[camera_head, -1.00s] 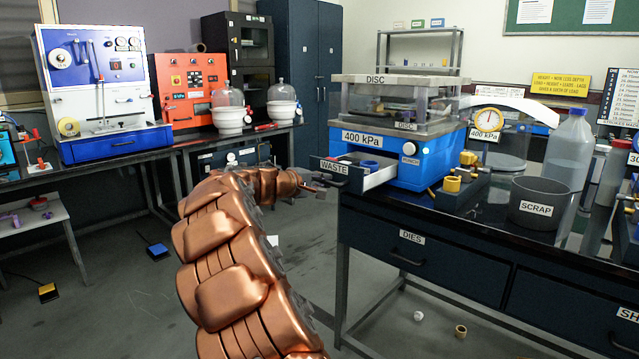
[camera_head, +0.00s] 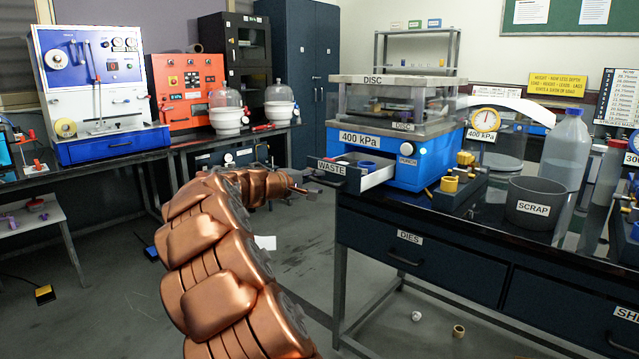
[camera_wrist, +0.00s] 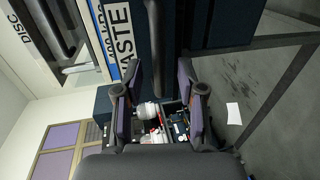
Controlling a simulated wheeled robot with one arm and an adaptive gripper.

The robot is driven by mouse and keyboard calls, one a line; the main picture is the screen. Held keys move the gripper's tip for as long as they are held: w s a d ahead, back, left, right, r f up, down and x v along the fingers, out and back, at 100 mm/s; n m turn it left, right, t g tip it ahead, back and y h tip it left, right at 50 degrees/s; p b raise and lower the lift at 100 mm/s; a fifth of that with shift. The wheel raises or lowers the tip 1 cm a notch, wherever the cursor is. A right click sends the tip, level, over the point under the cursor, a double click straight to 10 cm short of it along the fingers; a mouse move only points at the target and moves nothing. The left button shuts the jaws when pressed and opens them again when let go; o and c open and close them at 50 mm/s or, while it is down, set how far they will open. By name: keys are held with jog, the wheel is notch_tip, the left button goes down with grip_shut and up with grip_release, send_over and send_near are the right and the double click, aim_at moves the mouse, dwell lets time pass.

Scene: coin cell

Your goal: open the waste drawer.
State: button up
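The waste drawer (camera_head: 345,176), with a white inside and a dark front labelled WASTE, stands pulled out from the left side of the blue press (camera_head: 402,172). A blue round item lies in it. My gripper (camera_head: 309,192) is just left of and below the drawer front, apart from it. In the wrist view my gripper (camera_wrist: 158,80) has its two fingers apart with nothing held between them.
The press stands on the dark bench (camera_head: 470,214) with a DIES drawer (camera_head: 410,250) below. A SCRAP bin (camera_head: 536,206) and a bottle (camera_head: 566,150) are to the right. Another bench (camera_head: 100,165) with machines is at left. The floor between the benches is mostly clear.

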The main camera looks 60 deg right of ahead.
jog(key=v, duration=1)
dwell(0.3)
jog(key=s+a+f+t+y, duration=0.1)
jog(key=s+a+f+y, duration=0.2)
jog(key=a+f, duration=0.5)
jog(key=s+a+f+t+y, duration=0.1)
jog(key=s+a+f+y, duration=0.15)
jog(key=a, duration=0.95)
jog(key=s+a+f+y, duration=0.2)
jog(key=a+f+y, duration=0.2)
jog(key=a+f, duration=0.5)
jog(key=s+a+f+n+y, duration=0.15)
jog(key=s+a, duration=0.25)
jog(key=a, duration=0.4)
jog(key=s+a+f+n+y, duration=0.1)
jog(key=s+a+y, duration=0.15)
jog(key=a, duration=0.55)
jog(key=s+a+f+n+y, duration=0.1)
jog(key=s+a+f+y, duration=0.1)
jog(key=s+a, duration=0.35)
notch_tip(320, 180, up, 25)
jog(key=a+p, duration=0.2)
jog(key=p, duration=2.1)
jog(key=shift+p, duration=0.3)
jog(key=shift+d+f+m+h, duration=0.1)
jog(key=shift+m+h, duration=0.15)
